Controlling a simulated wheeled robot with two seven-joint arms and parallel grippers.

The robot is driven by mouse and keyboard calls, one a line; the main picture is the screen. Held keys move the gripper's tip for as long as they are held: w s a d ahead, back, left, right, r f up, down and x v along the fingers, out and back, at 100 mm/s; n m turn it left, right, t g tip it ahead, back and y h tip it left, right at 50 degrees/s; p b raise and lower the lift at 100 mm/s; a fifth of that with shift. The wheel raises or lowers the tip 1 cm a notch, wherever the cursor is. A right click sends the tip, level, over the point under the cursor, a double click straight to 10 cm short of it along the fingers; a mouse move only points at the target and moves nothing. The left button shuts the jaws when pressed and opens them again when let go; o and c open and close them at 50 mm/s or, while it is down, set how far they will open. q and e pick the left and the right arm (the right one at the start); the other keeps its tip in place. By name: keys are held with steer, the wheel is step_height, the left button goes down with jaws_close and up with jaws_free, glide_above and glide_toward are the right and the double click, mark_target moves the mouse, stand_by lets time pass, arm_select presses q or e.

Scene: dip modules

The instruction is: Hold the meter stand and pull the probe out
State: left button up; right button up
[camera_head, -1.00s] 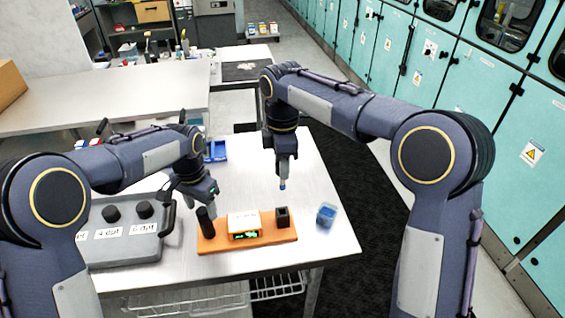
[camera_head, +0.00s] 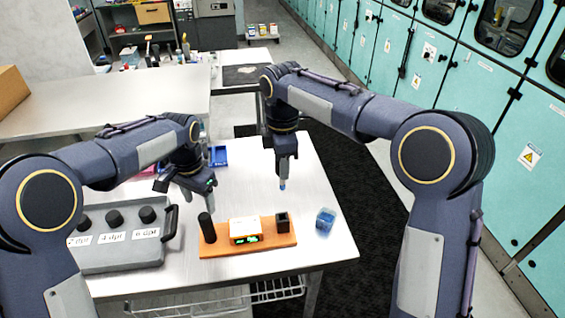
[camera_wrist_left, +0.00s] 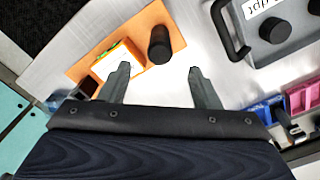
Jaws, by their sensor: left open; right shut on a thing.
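The meter stand is an orange board (camera_head: 222,246) on the table, with an upright black post (camera_head: 207,228) at its left, a white meter box (camera_head: 243,228) with a green display, and a black square holder (camera_head: 282,222). My left gripper (camera_head: 188,193) is open and empty above and left of the post. In the left wrist view its fingers (camera_wrist_left: 161,82) are spread, with the post (camera_wrist_left: 160,45) beyond the gap between them, not touched. My right gripper (camera_head: 283,178) is shut on the probe, of which only a small blue tip (camera_head: 282,185) shows, above the holder and apart from it.
A small clear cup with blue contents (camera_head: 326,218) stands right of the board. A grey case with black knobs (camera_head: 120,250) lies at the left, its handle close to the board. A blue tray (camera_head: 219,155) is behind.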

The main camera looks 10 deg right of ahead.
arm_select(q)
steer(key=shift+r, duration=2.95)
steer(key=shift+f, duration=0.1)
